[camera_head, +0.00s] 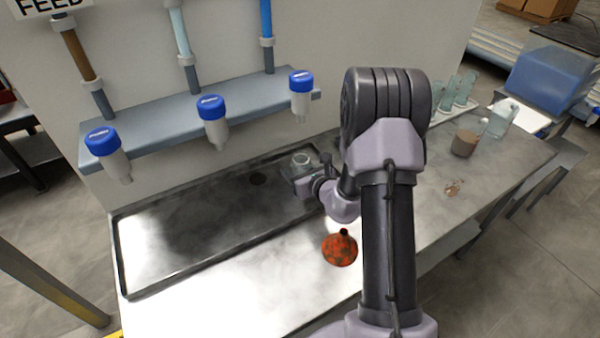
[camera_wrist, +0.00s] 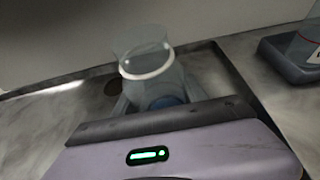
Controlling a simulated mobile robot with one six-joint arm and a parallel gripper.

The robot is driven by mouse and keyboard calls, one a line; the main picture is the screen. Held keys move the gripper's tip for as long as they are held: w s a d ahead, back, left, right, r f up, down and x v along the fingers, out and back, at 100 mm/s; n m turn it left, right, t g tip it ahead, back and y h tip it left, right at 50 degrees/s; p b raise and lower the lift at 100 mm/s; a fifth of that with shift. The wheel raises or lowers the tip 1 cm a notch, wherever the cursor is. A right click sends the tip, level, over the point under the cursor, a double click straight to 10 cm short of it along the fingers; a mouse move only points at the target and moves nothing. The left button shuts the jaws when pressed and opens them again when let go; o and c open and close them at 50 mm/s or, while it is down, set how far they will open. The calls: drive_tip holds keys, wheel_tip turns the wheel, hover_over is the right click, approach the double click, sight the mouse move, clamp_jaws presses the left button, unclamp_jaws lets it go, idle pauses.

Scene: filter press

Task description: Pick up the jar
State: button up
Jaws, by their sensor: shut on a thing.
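The jar (camera_head: 301,161) is clear, with an open round rim, and stands out above my gripper (camera_head: 306,184) over the right end of the metal tray. In the wrist view the jar (camera_wrist: 145,55) shows a pale ring around it and appears upright or slightly tilted. My gripper (camera_wrist: 155,100) is shut on the jar; its fingers are partly hidden behind the gripper housing. The jar's lower part is mostly hidden, so I cannot tell whether it touches the tray.
The shallow metal tray (camera_head: 160,285) lies below three blue-capped taps (camera_head: 212,107). An orange funnel (camera_head: 340,249) sits on the bench in front of the tray. A brown-filled beaker (camera_head: 465,143) and several clear vessels (camera_head: 459,88) stand at the right. The bench between is mostly clear.

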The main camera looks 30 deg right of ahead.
drive_tip(key=shift+r, duration=0.1)
drive_tip(key=shift+r+p, duration=0.9)
drive_tip(key=shift+r, duration=0.45)
drive_tip(key=s+d+r+p, duration=0.2)
drive_tip(key=s+d, duration=0.1)
drive_tip(key=s, duration=1.2)
drive_tip(key=shift+s+d+p, duration=0.3)
drive_tip(key=shift+d+p, duration=0.05)
drive_tip(key=shift+a, duration=0.1)
idle(0.4)
